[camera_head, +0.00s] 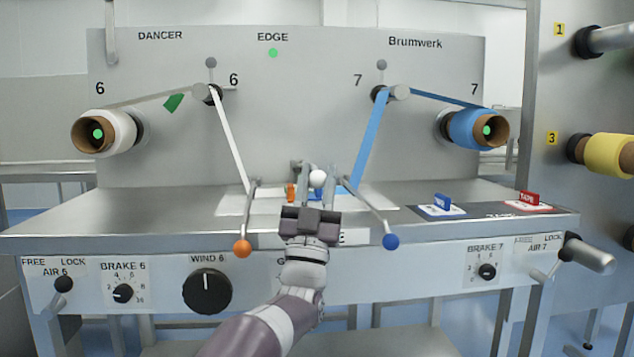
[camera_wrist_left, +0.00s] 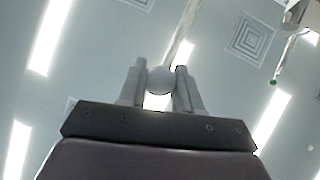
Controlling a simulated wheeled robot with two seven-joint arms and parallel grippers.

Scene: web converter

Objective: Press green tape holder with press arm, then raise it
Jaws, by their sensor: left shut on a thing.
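My left gripper (camera_head: 317,183) reaches to the middle of the machine's table, its fingers pointing away and up. It is shut on a white ball knob (camera_head: 318,178). In the left wrist view the knob (camera_wrist_left: 160,80) sits between the two fingers, with a pale rod (camera_wrist_left: 180,40) rising beyond it. I cannot make out how the rod joins the press arm. I cannot make out a green tape holder on the table; the gripper hides part of the middle. My right gripper is not in view.
A lever with an orange knob (camera_head: 242,248) stands left of my gripper, one with a blue knob (camera_head: 390,241) right. A blue holder (camera_head: 443,201) and a red tape holder (camera_head: 529,198) sit at the table's right. White (camera_head: 248,180) and blue (camera_head: 368,140) webs slope down beside my gripper.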

